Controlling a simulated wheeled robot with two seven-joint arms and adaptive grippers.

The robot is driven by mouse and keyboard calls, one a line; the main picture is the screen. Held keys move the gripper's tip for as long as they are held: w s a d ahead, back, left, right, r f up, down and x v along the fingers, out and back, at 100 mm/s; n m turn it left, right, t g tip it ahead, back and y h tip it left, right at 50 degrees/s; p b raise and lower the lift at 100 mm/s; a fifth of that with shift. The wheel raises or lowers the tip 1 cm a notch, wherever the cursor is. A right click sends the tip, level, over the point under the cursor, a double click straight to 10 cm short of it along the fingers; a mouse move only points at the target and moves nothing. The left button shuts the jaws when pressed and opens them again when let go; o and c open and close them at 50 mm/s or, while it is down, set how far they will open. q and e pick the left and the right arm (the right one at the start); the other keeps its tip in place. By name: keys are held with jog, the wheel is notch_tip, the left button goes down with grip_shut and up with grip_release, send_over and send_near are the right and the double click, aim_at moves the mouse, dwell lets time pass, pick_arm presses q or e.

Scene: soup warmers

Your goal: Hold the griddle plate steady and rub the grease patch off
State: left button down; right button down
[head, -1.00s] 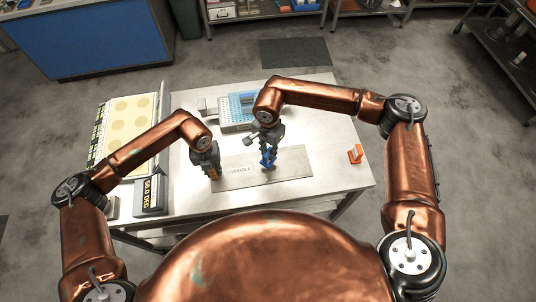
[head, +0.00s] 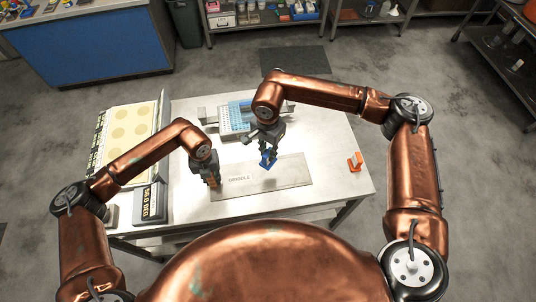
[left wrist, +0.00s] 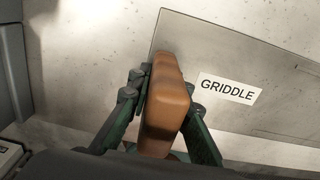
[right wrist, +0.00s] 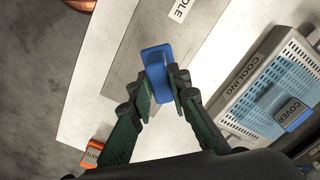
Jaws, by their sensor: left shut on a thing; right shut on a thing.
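The griddle plate (head: 290,178) is a thin grey sheet lying flat on the steel table, with a white GRIDDLE label (left wrist: 228,89). My left gripper (head: 213,183) is shut on a brown block-like handle (left wrist: 167,95) at the plate's left end. My right gripper (head: 268,153) is shut on a blue block (right wrist: 157,62), which is over the plate's far edge, right of the label. I cannot tell whether the block touches the plate. I cannot make out a grease patch in any view; the gripper and block hide part of the surface.
Behind the plate stands a COOLING tray (right wrist: 240,95) with a blue grid and a COVER tag. An orange item (head: 355,161) is near the table's right edge. A yellow panel (head: 126,130) with round spots and a dark DEG display (head: 150,203) are at left.

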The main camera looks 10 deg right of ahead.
pick_arm(q)
jog(key=shift+a, duration=0.1)
dwell(0.3)
jog(key=c, duration=1.7)
grip_release()
notch_tip(320, 180, up, 12)
